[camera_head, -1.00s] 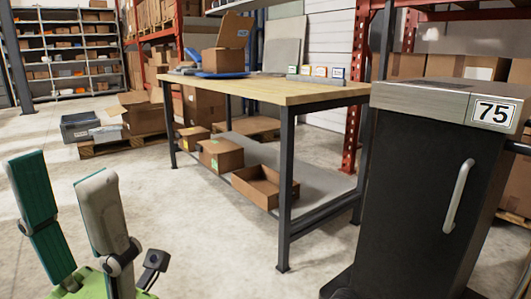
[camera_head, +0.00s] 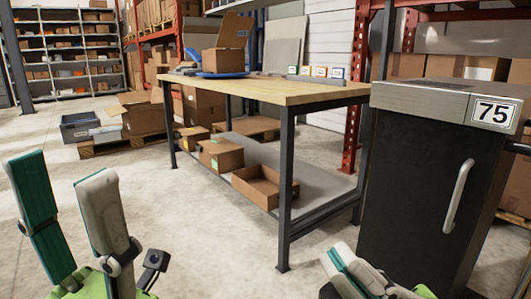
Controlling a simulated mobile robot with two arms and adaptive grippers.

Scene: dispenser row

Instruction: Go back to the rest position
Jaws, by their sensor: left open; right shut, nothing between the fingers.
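My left gripper (camera_head: 62,192) stands in the lower left of the head view. Its two fingers point up and are apart, with nothing between them. My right gripper (camera_head: 343,262) shows at the bottom edge, right of the middle. Its fingers are together and empty, pointing up and to the left. It is in front of the lower left part of the dark cabinet. Both grippers are clear of the table.
A wooden-topped table (camera_head: 290,92) stands ahead, with cardboard boxes on its lower shelf. A dark cabinet (camera_head: 415,180) marked 75 stands close on the right. A pallet (camera_head: 110,147) with boxes is at the back left. The floor (camera_head: 190,220) between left gripper and table is clear.

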